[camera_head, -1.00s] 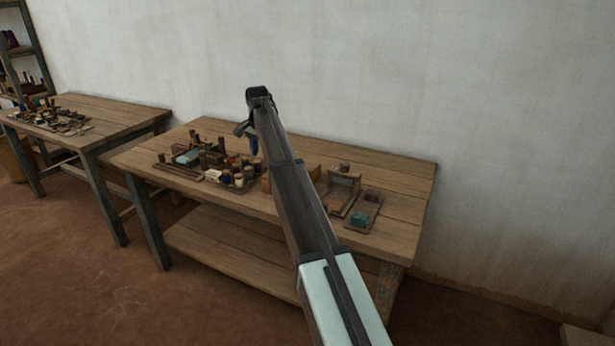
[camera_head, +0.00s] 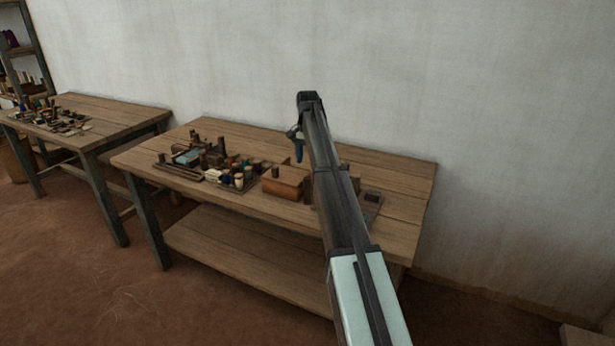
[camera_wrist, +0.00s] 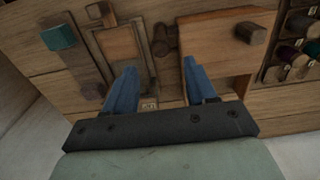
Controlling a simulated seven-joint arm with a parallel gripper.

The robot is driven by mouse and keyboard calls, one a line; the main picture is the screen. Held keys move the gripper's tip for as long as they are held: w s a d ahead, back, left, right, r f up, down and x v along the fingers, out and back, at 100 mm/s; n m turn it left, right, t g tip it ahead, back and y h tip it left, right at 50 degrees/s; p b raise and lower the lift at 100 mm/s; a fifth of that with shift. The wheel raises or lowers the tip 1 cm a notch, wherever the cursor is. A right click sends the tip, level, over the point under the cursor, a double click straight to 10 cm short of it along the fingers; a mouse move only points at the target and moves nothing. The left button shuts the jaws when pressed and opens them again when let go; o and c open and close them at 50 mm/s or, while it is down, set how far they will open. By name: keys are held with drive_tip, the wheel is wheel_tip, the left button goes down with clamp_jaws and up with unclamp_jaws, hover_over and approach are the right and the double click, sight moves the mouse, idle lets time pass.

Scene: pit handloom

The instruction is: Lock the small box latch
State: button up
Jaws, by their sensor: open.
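A small orange-brown wooden box (camera_head: 285,184) sits on the middle table, left of my arm in the head view. In the wrist view the box (camera_wrist: 212,50) is at upper right, with a dark knob (camera_wrist: 250,32) on it. Dark brown rounded pieces (camera_wrist: 163,42) lie beside its left edge; I cannot tell whether they are the latch. My gripper (camera_head: 299,156) is above the table by the box in the head view. Its blue fingers (camera_wrist: 160,88) are apart with nothing gripped between them. The far finger is hidden in the head view.
A wooden frame piece (camera_wrist: 124,48) and a tray with a teal block (camera_wrist: 57,37) lie left of the box in the wrist view. Spools (camera_wrist: 290,53) stand in a tray on its right. The table's (camera_head: 395,180) right end is clear.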

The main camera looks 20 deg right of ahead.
sight(307, 178)
wheel_tip(307, 178, down, 7)
drive_tip(key=shift+f, duration=0.2)
idle(0.4)
clamp_jaws()
idle(0.3)
